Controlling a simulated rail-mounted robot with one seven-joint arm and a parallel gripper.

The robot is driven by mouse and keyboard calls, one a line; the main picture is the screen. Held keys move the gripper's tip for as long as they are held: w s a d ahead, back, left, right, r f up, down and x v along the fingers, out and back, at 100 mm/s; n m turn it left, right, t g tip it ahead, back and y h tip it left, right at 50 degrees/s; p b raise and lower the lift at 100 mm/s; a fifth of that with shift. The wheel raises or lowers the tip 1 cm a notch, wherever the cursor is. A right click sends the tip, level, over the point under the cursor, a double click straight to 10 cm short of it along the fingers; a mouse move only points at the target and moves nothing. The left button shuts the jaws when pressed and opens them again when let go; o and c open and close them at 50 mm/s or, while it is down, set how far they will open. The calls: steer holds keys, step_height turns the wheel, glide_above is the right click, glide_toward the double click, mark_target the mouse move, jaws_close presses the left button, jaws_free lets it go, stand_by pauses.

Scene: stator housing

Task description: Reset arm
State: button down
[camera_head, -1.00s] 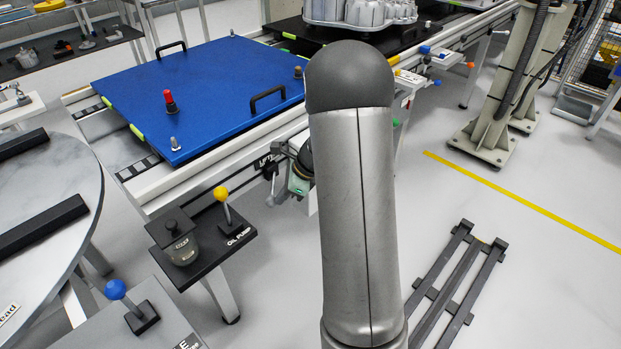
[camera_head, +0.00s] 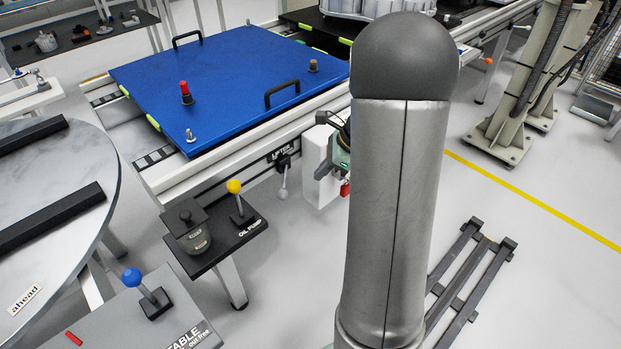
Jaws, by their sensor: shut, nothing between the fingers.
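My arm (camera_head: 392,220) stands upright right of the middle of the head view, a grey metal link topped by a dark rounded joint. My gripper's fingers do not show. A small dark and pale green part with black cable (camera_head: 341,146) peeks out on the left of my arm, by the conveyor's side. It may belong to my wrist, but I cannot tell.
A blue plate (camera_head: 235,85) with black handles lies on the conveyor. An oil pump stand (camera_head: 222,240) with a yellow-knobbed lever, a round table (camera_head: 60,165) and a blue-knobbed lever (camera_head: 132,278) are left. A dark floor rack (camera_head: 470,275) lies right. Open floor surrounds it.

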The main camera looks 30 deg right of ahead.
steer(key=shift+v, duration=1.25)
steer(key=shift+s, duration=0.1)
